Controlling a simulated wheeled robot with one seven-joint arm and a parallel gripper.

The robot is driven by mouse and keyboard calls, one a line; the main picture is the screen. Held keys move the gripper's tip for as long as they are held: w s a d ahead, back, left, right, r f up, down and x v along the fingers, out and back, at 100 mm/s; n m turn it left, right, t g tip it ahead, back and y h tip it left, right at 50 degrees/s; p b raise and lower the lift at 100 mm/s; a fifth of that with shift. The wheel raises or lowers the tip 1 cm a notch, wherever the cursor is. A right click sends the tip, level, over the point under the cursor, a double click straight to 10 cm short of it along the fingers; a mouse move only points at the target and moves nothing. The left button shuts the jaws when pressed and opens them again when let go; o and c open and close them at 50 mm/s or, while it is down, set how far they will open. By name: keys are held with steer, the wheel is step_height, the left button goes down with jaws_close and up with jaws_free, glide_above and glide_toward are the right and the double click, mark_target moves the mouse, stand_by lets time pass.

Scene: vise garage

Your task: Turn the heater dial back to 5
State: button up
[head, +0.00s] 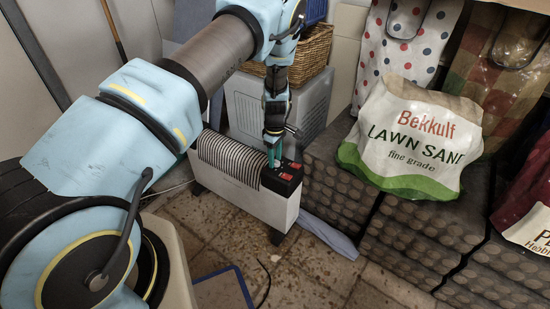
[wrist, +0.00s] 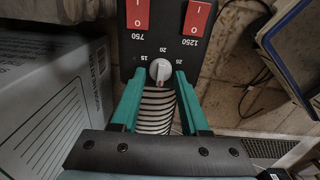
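The heater (head: 238,194) is a long white box on the tiled floor. Its black control panel (head: 284,178) is at the near right end, below my gripper (head: 273,158). In the wrist view the white round heater dial (wrist: 160,70) lies between the teal fingertips of my gripper (wrist: 160,74). The fingers are apart, with a visible gap on each side of the dial. The numbers 15, 20 and 25 show around it, upside down; a 5 cannot be made out. The dial's pointer setting is unclear.
Two red rocker switches (wrist: 198,18), marked 750 and 1250, sit beyond the dial. A striped cloth (head: 228,160) covers the heater top. Floor in front holds a cable and a blue-edged item (head: 222,290).

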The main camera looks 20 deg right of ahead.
steer(key=o, duration=0.3)
step_height(320, 180, up, 11)
steer(key=shift+p, duration=0.4)
steer(key=shift+f, duration=0.1)
stand_by(0.4)
